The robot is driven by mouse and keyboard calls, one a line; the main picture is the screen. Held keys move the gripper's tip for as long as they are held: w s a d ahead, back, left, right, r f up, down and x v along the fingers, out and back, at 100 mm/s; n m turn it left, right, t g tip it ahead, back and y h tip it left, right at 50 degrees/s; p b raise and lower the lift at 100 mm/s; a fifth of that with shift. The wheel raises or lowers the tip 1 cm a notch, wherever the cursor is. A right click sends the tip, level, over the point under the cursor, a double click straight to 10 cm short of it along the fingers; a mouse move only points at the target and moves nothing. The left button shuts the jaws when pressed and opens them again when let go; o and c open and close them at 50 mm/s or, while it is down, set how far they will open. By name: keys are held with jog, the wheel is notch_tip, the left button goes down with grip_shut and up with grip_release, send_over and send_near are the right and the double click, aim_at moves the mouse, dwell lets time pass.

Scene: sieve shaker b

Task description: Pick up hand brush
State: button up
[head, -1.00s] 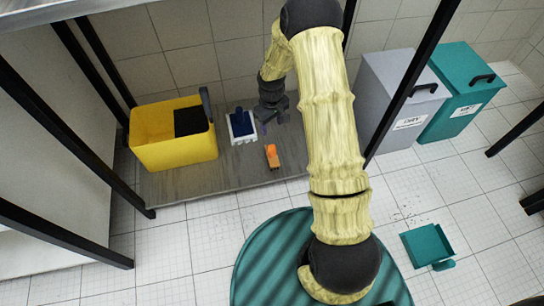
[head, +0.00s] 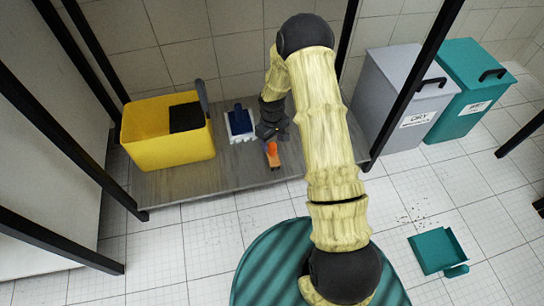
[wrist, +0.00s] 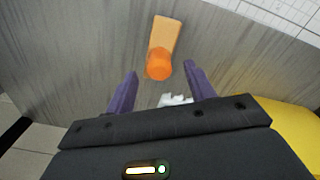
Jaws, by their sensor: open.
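An orange and tan block-like object (head: 272,154), seemingly the hand brush, lies on the grey shelf board. In the wrist view its orange end (wrist: 158,66) faces me and its tan part (wrist: 165,36) points away. My gripper (head: 272,134) is open and empty, just behind and above it. In the wrist view the orange end shows between the purple fingertips of my gripper (wrist: 159,73), with no contact visible. A blue and white brush-like object (head: 239,122) lies left of my gripper. A white part (wrist: 177,99), probably of it, shows between the fingers.
A yellow bucket (head: 172,150) stands on the shelf board (head: 210,178) at left. Black posts (head: 417,78) frame the shelf. A grey bin (head: 395,105) and a teal bin (head: 477,92) stand at right. A teal dustpan (head: 435,250) lies on the open tiled floor near crumbs.

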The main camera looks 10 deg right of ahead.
jog(key=shift+f, duration=0.15)
notch_tip(320, 180, down, 5)
jog(key=b, duration=0.5)
jog(key=shift+d, duration=0.1)
jog(key=c, duration=1)
notch_tip(320, 180, up, 10)
jog(key=p, duration=0.7)
